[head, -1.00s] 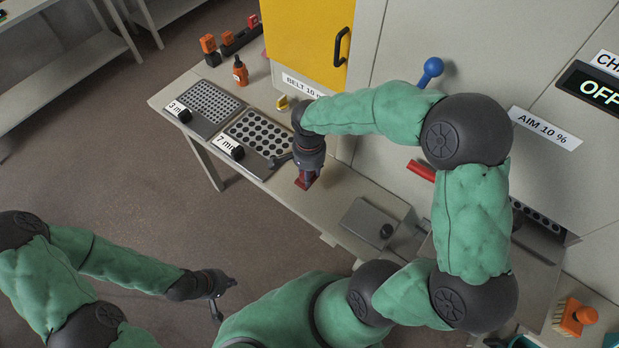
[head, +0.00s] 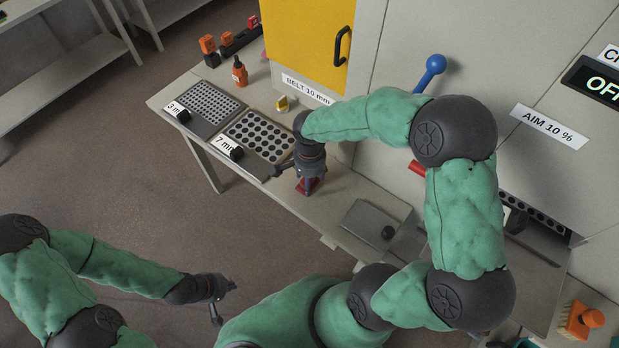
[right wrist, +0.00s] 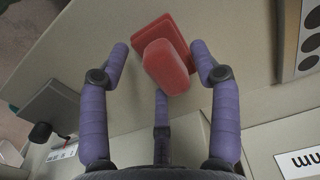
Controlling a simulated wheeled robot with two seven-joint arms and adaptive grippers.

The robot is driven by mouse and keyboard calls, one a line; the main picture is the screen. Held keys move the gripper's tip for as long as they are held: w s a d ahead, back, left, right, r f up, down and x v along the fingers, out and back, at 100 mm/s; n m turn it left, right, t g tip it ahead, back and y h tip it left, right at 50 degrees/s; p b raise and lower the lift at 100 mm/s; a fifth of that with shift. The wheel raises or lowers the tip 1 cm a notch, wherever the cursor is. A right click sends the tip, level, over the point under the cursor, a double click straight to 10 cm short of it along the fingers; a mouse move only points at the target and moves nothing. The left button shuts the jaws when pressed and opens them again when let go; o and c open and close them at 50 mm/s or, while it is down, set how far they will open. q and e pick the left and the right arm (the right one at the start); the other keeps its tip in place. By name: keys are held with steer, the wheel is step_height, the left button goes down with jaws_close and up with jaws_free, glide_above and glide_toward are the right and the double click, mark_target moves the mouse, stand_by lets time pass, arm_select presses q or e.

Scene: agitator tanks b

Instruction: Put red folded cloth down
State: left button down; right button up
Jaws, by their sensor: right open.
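The red folded cloth (head: 308,186) is on the pale bench (head: 262,196), right of the 7 mm plate. In the right wrist view it shows as a flat red square with a thicker rounded red part (right wrist: 165,68) towards the camera. My right gripper (head: 303,178) is above it, pointing down. Its purple fingers (right wrist: 160,68) are spread either side of the cloth, with visible gaps, so it is open. The gripper hides part of the cloth in the head view. My left gripper (head: 228,300) is low in front of the bench, fingers apart and empty.
Two perforated plates, 3 mm (head: 207,106) and 7 mm (head: 260,138), lie left of the cloth. A grey plate with a black knob (head: 372,224) lies to its right. An orange bottle (head: 239,72) and the yellow door (head: 308,40) are behind. Bare bench lies in front.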

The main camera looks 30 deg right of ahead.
steer(key=shift+r, duration=0.15)
step_height(320, 180, up, 12)
steer(key=p, duration=0.3)
steer(key=shift+p, duration=0.35)
steer(key=shift+s, duration=0.1)
